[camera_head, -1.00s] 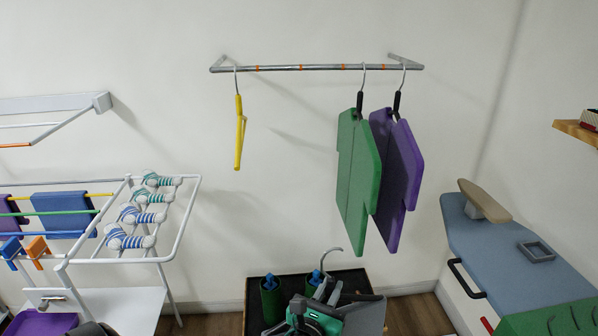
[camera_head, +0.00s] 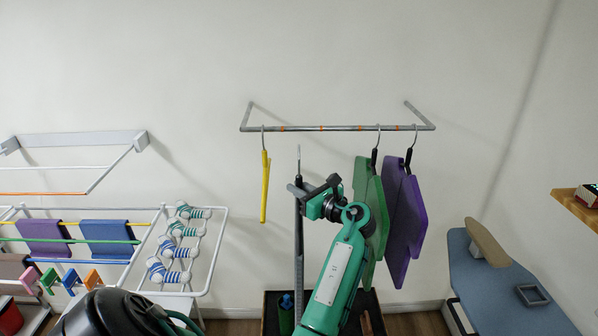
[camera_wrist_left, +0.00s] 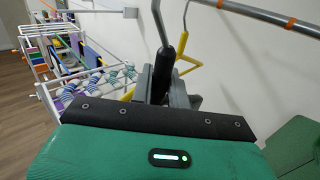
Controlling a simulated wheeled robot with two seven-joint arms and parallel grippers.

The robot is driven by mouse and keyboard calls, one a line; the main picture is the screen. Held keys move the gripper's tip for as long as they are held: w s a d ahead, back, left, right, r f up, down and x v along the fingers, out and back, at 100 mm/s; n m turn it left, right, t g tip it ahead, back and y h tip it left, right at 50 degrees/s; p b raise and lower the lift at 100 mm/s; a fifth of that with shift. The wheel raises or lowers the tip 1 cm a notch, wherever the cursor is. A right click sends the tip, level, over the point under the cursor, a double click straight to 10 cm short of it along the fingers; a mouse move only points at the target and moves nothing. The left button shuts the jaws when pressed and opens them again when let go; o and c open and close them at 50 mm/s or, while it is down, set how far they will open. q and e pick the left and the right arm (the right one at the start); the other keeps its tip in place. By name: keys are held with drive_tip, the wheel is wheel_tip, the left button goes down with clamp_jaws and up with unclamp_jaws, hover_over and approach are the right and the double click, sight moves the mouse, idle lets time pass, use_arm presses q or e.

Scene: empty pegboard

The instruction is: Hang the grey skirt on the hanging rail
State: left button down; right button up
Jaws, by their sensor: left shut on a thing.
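My left gripper (camera_head: 318,194) is shut on the hanger of the grey skirt, left of the green garment. The hanger's metal hook (camera_head: 298,158) points up, below the rail and apart from it. The grey skirt (camera_head: 299,250) hangs nearly edge-on below the gripper, partly hidden by my arm. In the left wrist view the hook (camera_wrist_left: 160,30) and black neck (camera_wrist_left: 171,68) rise between the fingers. The hanging rail (camera_head: 340,128) is a grey bar with orange marks on the wall; it crosses the upper right of the wrist view (camera_wrist_left: 265,18). My right gripper is not in view.
A yellow hanger (camera_head: 265,188) hangs at the rail's left. A green garment (camera_head: 362,185) and a purple garment (camera_head: 402,215) hang at its right. The rail between yellow and green is free. A drying rack (camera_head: 150,235) stands left, an ironing board (camera_head: 490,285) right.

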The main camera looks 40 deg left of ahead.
use_arm(q)
drive_tip(key=shift+r+g, duration=0.3)
drive_tip(key=shift+r, duration=0.05)
